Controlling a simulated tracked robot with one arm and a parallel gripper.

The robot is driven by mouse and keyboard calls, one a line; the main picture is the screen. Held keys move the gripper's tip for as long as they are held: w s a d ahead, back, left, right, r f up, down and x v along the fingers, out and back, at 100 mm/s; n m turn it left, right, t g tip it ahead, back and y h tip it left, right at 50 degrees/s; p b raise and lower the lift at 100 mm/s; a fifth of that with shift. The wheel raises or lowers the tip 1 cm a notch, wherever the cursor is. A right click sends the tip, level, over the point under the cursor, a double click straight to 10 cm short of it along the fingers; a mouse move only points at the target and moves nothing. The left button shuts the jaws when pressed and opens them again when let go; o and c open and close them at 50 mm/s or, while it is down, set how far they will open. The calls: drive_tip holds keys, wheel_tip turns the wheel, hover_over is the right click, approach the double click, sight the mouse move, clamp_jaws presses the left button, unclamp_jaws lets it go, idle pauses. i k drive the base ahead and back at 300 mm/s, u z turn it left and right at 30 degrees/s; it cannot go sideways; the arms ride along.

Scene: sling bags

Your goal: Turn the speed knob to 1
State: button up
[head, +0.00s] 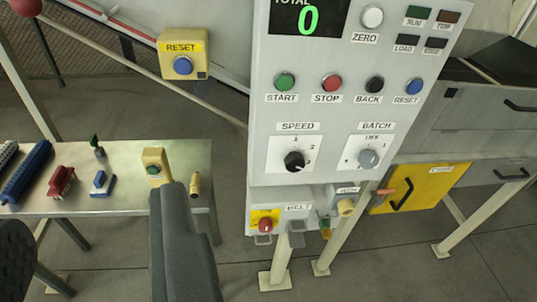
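The speed knob (294,161) is black and sits on a white plate under the SPEED label on the grey control panel (338,112). A 1 is printed above the knob and a 2 to its upper right. The knob's pointer is too small to read surely. My gripper (93,208) shows at the lower left as a grey finger and a dark, textured finger at the left edge, set wide apart. It looks open, with nothing held between the fingers. It is left of and below the knob and does not touch it.
A grey BATCH knob (368,158) is right of the speed knob. Several push buttons sit above, including a red STOP button (332,82). A red knob on yellow (265,225) is below. A metal table (125,174) with small parts stands left. A yellow drawer (417,186) is right.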

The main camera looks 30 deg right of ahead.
sight(294, 162)
drive_tip(key=z, duration=0.05)
drive_tip(key=k, duration=0.9)
drive_tip(key=z, duration=0.45)
drive_tip(key=i, duration=1)
drive_tip(key=u, duration=0.05)
